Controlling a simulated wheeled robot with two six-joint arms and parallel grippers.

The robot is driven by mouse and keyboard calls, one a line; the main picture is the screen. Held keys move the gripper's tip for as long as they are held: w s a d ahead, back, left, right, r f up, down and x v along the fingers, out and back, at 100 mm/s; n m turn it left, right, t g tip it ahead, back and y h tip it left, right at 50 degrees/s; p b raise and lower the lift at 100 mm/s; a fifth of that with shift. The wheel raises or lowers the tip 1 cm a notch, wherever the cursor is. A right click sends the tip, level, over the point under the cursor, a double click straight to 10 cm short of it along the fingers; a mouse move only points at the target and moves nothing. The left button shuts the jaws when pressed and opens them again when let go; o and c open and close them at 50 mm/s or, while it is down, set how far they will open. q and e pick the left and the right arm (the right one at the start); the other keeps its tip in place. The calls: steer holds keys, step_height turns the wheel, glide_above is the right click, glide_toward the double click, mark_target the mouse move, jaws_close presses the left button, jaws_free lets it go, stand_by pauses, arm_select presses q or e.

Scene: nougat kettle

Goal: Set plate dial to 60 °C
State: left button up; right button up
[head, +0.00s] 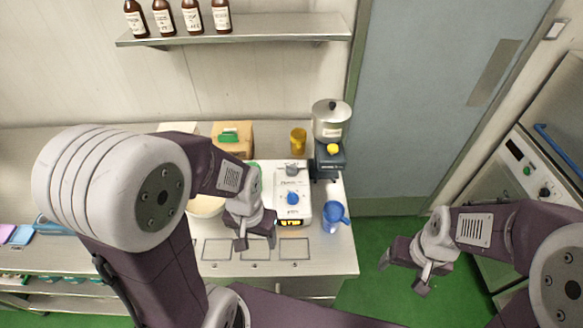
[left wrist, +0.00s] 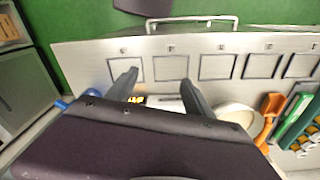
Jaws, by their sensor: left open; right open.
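The white hot plate (head: 281,207) stands on the steel bench, with a round blue dial (head: 293,198) on its top and a lit amber display (head: 290,223) at its front. The dial's setting is too small to read. My left gripper (head: 257,242) is open and empty, just left of the plate's front end and apart from the dial. In the left wrist view its two fingers (left wrist: 158,92) stand apart over the bench; the amber display (left wrist: 136,99) shows between them and the dial is hidden. My right gripper (head: 402,278) is open and empty, right of the bench over the green floor.
A blue jug (head: 335,218) stands right of the plate. An amber jug (head: 298,141) and a steel kettle on a dark stand (head: 331,122) are behind it. A pale bowl (head: 207,206) is to the left, partly hidden by my arm. Marked squares (head: 294,249) at the bench front are clear.

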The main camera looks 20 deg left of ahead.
arm_select(q)
steer(key=w+r+t+b, duration=0.15)
steer(key=w+r, duration=0.25)
steer(key=w, duration=0.4)
steer(key=m+t+b, duration=0.1)
steer(key=t+b, duration=0.1)
steer(key=b, duration=0.7)
glide_toward(292, 167)
steer(key=b+x, duration=0.1)
steer(key=x, duration=0.8)
steer(key=shift+w+a+f, duration=0.1)
steer(key=shift+w+f, duration=0.15)
steer(key=shift+f, duration=0.05)
steer(key=shift+c, duration=0.2)
jaws_close()
